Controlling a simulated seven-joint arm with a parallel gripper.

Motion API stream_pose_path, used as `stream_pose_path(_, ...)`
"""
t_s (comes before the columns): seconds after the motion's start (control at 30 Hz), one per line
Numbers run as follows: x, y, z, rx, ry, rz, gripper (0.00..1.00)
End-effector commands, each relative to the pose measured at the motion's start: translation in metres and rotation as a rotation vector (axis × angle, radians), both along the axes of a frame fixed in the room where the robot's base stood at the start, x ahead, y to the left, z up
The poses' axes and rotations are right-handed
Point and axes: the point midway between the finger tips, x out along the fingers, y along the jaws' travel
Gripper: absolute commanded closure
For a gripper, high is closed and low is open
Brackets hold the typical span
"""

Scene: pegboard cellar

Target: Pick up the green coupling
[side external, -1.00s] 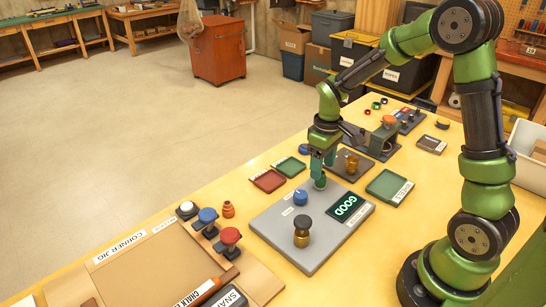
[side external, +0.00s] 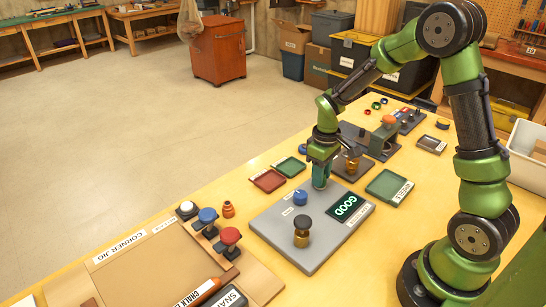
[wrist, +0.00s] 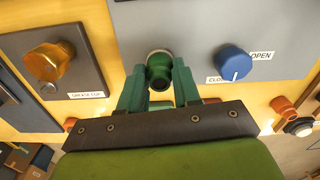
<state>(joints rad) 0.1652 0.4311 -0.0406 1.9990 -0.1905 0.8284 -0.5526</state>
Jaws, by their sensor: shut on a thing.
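The green coupling (wrist: 159,71) is a short green cylinder with a dark hole facing the wrist camera. It stands at the far corner of a grey test plate (side external: 272,230), where a pale ring shows behind it in the wrist view. My gripper (side external: 321,181) is lowered over that corner. In the wrist view its two teal fingers (wrist: 158,78) are on either side of the coupling and shut on it. In the side view the fingers hide most of the coupling. I see no clear gap between coupling and plate.
A blue knob (side external: 300,198), a lit GOOD display (side external: 345,207) and a black-topped brass post (side external: 302,232) are on the plate. An amber knob (wrist: 50,63) stands close by. Red (side external: 268,181) and green trays (side external: 389,186) flank the area.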

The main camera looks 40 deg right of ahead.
Motion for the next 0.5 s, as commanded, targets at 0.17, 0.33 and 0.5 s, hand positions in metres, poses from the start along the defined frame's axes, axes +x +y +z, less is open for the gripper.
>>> stream_pose_path(0.17,0.000,0.000,0.001,0.000,-0.001,0.000,1.00)
stream_pose_path(0.33,0.001,0.000,0.011,-0.001,-0.003,-0.001,1.00)
stream_pose_path(0.5,0.001,0.000,0.035,-0.001,-0.006,0.001,1.00)
